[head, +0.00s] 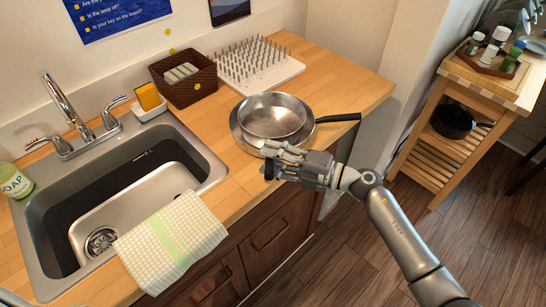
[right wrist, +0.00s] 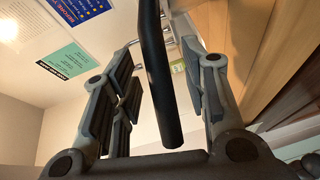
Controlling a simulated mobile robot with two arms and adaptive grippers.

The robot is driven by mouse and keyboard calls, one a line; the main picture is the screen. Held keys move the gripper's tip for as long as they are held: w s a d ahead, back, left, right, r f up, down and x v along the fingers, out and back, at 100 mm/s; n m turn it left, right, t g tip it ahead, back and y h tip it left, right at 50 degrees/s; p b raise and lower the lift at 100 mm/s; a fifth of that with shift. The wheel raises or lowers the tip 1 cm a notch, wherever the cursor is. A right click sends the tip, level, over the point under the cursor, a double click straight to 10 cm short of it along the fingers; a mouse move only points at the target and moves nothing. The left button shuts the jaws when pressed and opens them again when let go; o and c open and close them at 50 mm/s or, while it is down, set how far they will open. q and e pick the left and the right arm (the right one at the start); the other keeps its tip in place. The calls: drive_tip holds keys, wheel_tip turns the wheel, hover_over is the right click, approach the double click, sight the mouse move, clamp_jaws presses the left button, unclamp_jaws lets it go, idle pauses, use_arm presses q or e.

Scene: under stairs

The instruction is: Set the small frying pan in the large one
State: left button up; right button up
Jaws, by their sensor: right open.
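The small frying pan (head: 272,117), a steel pan, sits within the rim of the large frying pan (head: 238,134) on the wooden counter. It looks slightly off-centre, and I cannot tell whether it lies flat. A black handle (head: 338,118) reaches right from the pans and appears to be the large one's. My right gripper (head: 275,160) is at the pans' near edge and hides part of it. In the right wrist view, a black handle (right wrist: 165,85), seemingly the small pan's, passes between the open fingers with gaps on both sides. My left gripper is not in view.
The sink (head: 130,200) with a draped towel (head: 172,240) is at left. A basket (head: 185,78) and a spiked white rack (head: 250,65) stand behind the pans. A wooden cart (head: 440,150) at right holds a dark pan (head: 453,123). Counter right of the rack is clear.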

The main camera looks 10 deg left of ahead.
drive_tip(key=shift+r, duration=0.15)
drive_tip(key=f+b+v, duration=0.1)
drive_tip(key=b+v, duration=0.1)
drive_tip(key=v, duration=1)
drive_tip(key=shift+r, duration=0.45)
